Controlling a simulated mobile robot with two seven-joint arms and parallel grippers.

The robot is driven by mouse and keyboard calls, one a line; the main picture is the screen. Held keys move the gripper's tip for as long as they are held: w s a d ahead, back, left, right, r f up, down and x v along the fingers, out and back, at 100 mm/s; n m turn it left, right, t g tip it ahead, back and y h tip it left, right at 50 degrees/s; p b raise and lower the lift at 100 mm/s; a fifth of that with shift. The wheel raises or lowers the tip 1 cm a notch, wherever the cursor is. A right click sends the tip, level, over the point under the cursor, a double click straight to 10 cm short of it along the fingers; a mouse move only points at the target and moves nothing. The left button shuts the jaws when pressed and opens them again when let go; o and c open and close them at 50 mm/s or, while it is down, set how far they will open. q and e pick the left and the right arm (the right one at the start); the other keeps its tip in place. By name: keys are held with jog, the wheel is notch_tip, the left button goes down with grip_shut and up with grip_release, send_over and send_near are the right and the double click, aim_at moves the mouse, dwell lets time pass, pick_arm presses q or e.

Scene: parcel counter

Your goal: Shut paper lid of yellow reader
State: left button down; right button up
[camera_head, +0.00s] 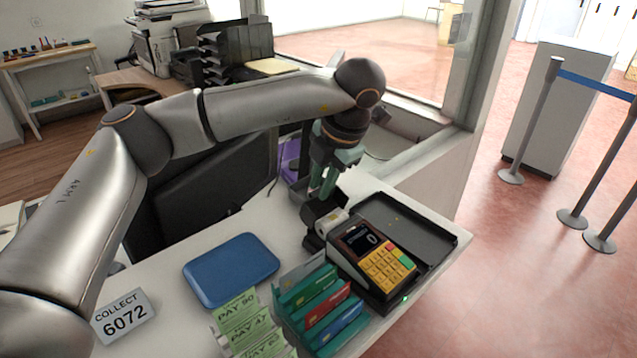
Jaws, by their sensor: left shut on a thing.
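The yellow reader (385,268) is a dark card reader with a yellow keypad and a small screen reading 0, in a black tray on the counter. Its paper lid (316,220) appears as a dark piece raised at the reader's back left end. A pale paper roll (335,222) shows beside it. My left gripper (318,194) reaches down from behind and is shut at the lid, apparently on it; the exact contact is small and partly hidden. My right gripper is not in view.
A blue tray (231,269), a rack of coloured cards (318,308), green PAY slips (245,325) and a COLLECT 6072 sign (124,315) occupy the counter left of the reader. A low wall (425,160) stands behind. The black tray's right part (415,230) is empty.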

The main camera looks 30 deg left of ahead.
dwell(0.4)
pick_arm(q)
jog(key=c, duration=0.8)
grip_release()
jog(key=shift+c, duration=0.2)
jog(key=v, duration=1.2)
jog(key=shift+d+r, duration=0.15)
jog(key=shift+r, duration=0.1)
jog(key=shift+s, duration=0.15)
